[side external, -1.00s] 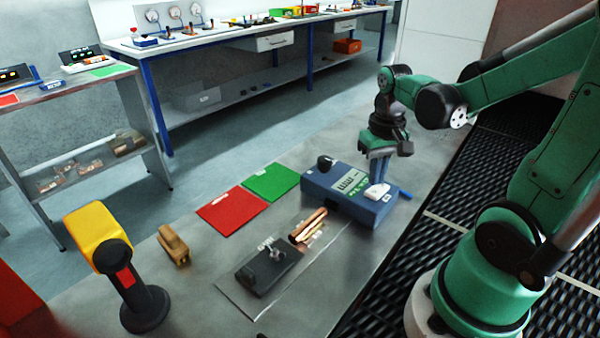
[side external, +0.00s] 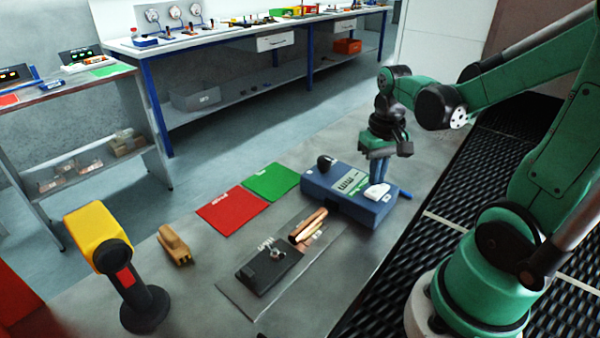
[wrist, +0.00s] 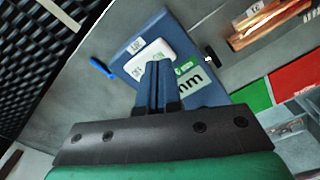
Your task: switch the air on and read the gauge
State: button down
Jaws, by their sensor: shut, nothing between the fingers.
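A blue box (side external: 330,196) stands on the grey bench; it also shows in the wrist view (wrist: 140,35). A white switch (side external: 377,192) with markings on its two ends sits on its top, seen in the wrist view (wrist: 140,67) beside an "AIR" label. My gripper (side external: 378,183) is shut and empty, its blue fingertips (wrist: 156,66) over the switch. I cannot tell whether they touch it or which way it is tilted. The box's pale display panel (side external: 349,181) carries dark characters too small to read. In the wrist view my fingers partly hide the panel (wrist: 205,82).
A black knob (side external: 325,162) is at the box's far corner, and a blue stub (side external: 405,194) is at its right end. Red (side external: 231,210) and green (side external: 271,182) mats lie to the left. A black block (side external: 268,268), copper pieces (side external: 308,228) and a yellow-headed stand (side external: 98,233) are nearer.

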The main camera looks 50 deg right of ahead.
aim_at(373, 192)
jog(key=shift+f, duration=1.2)
dwell(0.4)
jog(key=shift+r, duration=3.55)
jog(key=w+a+n+t, duration=0.2)
jog(key=a+n+t, duration=0.1)
jog(key=a, duration=0.3)
jog(key=w+a+r+n+t, duration=0.1)
jog(key=w+a+n+t, duration=0.2)
jog(key=a, duration=0.3)
jog(key=shift+a+r+t, duration=0.15)
jog(key=shift+a+t, duration=0.05)
jog(key=shift+t, duration=0.4)
